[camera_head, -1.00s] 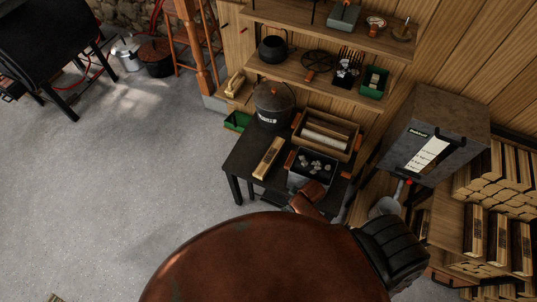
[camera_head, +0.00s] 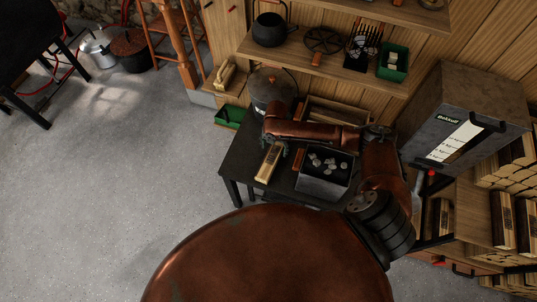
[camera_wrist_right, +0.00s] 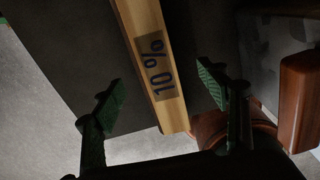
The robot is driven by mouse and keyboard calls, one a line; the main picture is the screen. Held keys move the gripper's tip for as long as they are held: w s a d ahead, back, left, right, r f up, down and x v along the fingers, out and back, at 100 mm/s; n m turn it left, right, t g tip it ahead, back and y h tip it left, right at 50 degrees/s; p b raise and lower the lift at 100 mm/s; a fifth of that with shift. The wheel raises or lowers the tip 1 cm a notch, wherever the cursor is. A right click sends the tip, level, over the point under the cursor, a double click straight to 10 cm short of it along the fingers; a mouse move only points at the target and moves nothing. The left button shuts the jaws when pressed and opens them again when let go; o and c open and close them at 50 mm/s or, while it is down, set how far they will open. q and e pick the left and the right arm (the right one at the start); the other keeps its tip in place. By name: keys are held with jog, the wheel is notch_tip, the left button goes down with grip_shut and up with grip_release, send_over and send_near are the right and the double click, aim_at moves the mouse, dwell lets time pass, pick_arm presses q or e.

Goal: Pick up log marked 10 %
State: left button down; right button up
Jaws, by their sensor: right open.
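The log marked 10 % (camera_head: 267,165) is a pale squared piece of wood lying on a dark table (camera_head: 236,168). In the right wrist view the log (camera_wrist_right: 146,45) runs between the two fingers, with its dark "10 %" label readable. My right gripper (camera_head: 274,142) is above the far part of the log in the head view and partly hidden by its own arm. Its green-padded fingers (camera_wrist_right: 162,82) are open, one on each side of the log, with gaps on both sides. My left gripper is not in view.
A grey bin of pale lumps (camera_head: 325,178) stands right of the log. A lidded dark bucket (camera_head: 272,88) and a wooden crate (camera_head: 340,112) stand behind. A grey metal box (camera_head: 465,110) and stacked logs (camera_head: 510,180) are at right.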

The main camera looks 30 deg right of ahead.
aim_at(272, 154)
jog(key=shift+w+d+f, duration=0.1)
jog(key=shift+w+f, duration=0.05)
jog(key=shift+f, duration=0.3)
jog(key=shift+a+f, duration=0.25)
jog(key=shift+f, duration=0.95)
jog(key=f, duration=0.2)
jog(key=f+b, duration=0.1)
jog(key=shift+w+a+f, duration=0.15)
jog(key=shift+a+f, duration=0.15)
jog(key=shift+f, duration=0.35)
jog(key=c, duration=0.8)
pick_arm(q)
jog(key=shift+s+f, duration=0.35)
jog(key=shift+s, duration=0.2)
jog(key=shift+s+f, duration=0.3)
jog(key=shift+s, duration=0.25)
pick_arm(e)
jog(key=shift+w, duration=0.1)
grip_shut()
